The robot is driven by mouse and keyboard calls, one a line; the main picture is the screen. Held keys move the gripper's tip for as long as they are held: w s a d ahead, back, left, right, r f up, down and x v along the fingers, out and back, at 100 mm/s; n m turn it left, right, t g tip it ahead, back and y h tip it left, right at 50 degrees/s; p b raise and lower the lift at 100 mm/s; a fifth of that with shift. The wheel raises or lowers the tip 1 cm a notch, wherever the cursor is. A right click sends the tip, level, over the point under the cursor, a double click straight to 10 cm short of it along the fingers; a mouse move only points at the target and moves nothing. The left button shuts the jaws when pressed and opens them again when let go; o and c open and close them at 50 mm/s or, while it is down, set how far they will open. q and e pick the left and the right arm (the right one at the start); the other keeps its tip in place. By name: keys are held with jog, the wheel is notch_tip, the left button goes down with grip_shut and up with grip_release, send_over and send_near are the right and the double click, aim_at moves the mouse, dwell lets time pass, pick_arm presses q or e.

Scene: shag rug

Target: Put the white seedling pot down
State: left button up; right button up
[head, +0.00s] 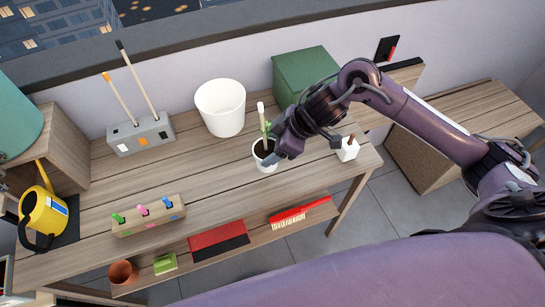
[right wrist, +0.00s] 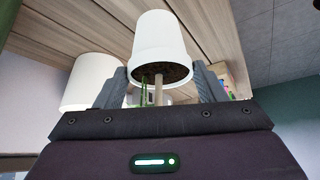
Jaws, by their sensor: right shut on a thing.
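The white seedling pot (head: 266,163) holds dark soil, a small green seedling (head: 266,127) and a pale upright stick. My right gripper (head: 270,156) comes in from the right and is shut on the pot, over the middle of the wooden bench (head: 200,170). In the right wrist view the pot (right wrist: 160,35) sits between the two grey fingers (right wrist: 160,78) and appears upside down, its soil and stem toward the wrist. I cannot tell whether its base touches the bench. My left gripper is not in view.
A larger white pot (head: 221,108) and a green box (head: 303,75) stand behind. A small white block (head: 347,150) is right of the gripper. A wooden peg rack (head: 150,217) and yellow watering can (head: 43,215) are left. Bench between rack and pot is clear.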

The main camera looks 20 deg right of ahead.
jog(key=shift+f, duration=0.7)
notch_tip(320, 180, down, 4)
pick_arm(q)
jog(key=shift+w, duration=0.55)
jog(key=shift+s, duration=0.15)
pick_arm(e)
jog(key=shift+f, duration=0.1)
jog(key=o, duration=1.1)
